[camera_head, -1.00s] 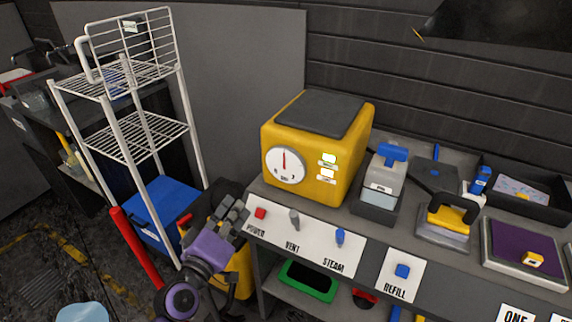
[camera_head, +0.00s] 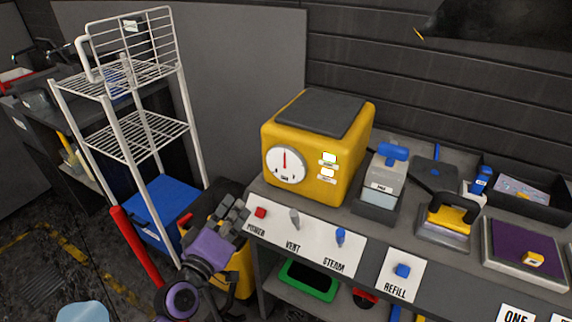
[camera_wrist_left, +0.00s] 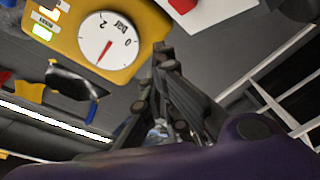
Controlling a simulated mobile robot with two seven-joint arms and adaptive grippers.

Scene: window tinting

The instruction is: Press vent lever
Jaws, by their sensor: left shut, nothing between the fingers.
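The grey vent lever (camera_head: 294,219) sticks up from the white panel (camera_head: 313,245) on the bench front, above the word VENT. On the same panel a red power button (camera_head: 260,212) is to its left and a blue steam lever (camera_head: 340,236) to its right. My left gripper (camera_head: 235,212) is shut and empty, just left of the red button and apart from the vent lever. In the left wrist view my gripper's fingers (camera_wrist_left: 163,60) are together, with the dial (camera_wrist_left: 109,40) beyond them. My right gripper is not in view.
The yellow steam machine (camera_head: 325,150) with its dial stands on the bench behind the panel. A blue refill button (camera_head: 402,271) is further right. A white wire rack (camera_head: 136,137) and a red post (camera_head: 136,247) stand left of my arm.

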